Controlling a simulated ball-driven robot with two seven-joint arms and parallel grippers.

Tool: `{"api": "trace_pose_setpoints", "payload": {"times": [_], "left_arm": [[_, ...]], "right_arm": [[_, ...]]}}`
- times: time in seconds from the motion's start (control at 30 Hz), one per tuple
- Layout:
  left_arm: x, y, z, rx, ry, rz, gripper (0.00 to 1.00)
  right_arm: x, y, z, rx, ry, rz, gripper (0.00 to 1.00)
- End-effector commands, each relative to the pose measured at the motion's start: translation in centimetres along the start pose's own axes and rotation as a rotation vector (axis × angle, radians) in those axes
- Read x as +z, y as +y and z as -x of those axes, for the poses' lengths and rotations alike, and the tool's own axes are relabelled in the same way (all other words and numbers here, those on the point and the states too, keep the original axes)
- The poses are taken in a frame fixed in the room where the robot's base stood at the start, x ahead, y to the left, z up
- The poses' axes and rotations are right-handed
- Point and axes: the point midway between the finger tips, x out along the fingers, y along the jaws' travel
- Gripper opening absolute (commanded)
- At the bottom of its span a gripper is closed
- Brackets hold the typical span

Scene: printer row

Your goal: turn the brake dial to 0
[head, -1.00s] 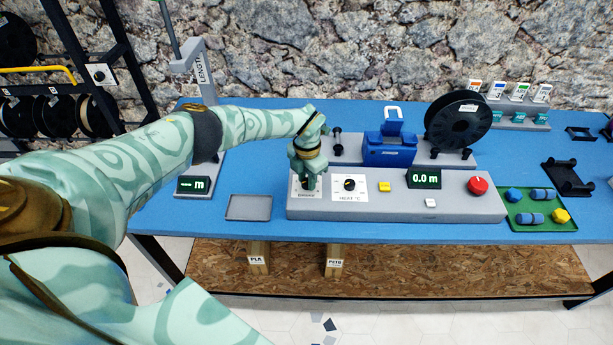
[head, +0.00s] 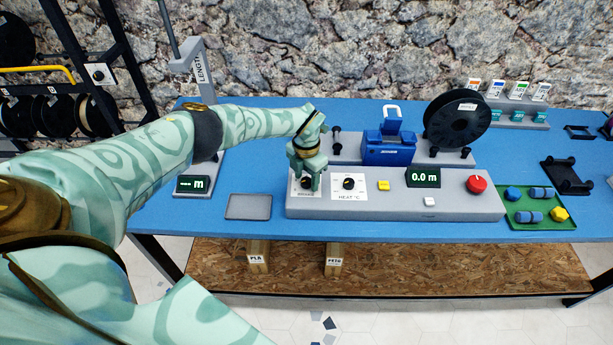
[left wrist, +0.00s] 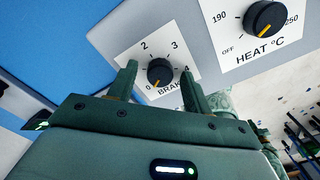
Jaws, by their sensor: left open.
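The brake dial (left wrist: 160,72) is a black knob on a white plate marked 0 to 4. It sits at the left end of the grey console (head: 400,208). In the left wrist view its yellow pointer is toward the 0 mark at lower left. My left gripper (left wrist: 159,68) is open, one finger on each side of the dial, and no grip on it shows. In the head view my left gripper (head: 308,184) is just above the dial (head: 306,182) and partly hides it. My right gripper is not in view.
Right of the brake dial is the heat dial (head: 348,184), then a yellow button (head: 384,186), a display reading 0.0 m (head: 423,177) and a red knob (head: 477,184). An empty grey tray (head: 249,206) lies to the left. A blue box (head: 388,152) stands behind.

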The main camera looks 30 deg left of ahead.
Motion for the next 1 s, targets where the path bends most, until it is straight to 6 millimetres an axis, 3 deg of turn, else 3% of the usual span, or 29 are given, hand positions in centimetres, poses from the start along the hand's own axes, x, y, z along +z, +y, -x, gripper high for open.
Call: {"api": "trace_pose_setpoints", "payload": {"times": [0.17, 0.6, 0.8, 1.0], "left_arm": [[0.1, 0.0, 2.1, 0.0, -0.002, 0.0, 0.5], [0.1, 0.1, 13.3, 0.001, -0.004, 0.0, 0.5], [0.1, 0.1, 15.8, 0.001, -0.001, 0.0, 0.5], [0.1, 0.0, 16.3, 0.0, 0.0, 0.0, 0.5]], "right_arm": [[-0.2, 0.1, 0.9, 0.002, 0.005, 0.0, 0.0], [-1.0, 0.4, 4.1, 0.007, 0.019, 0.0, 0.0], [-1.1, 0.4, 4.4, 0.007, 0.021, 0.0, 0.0], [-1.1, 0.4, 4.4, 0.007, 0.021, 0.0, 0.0]]}}
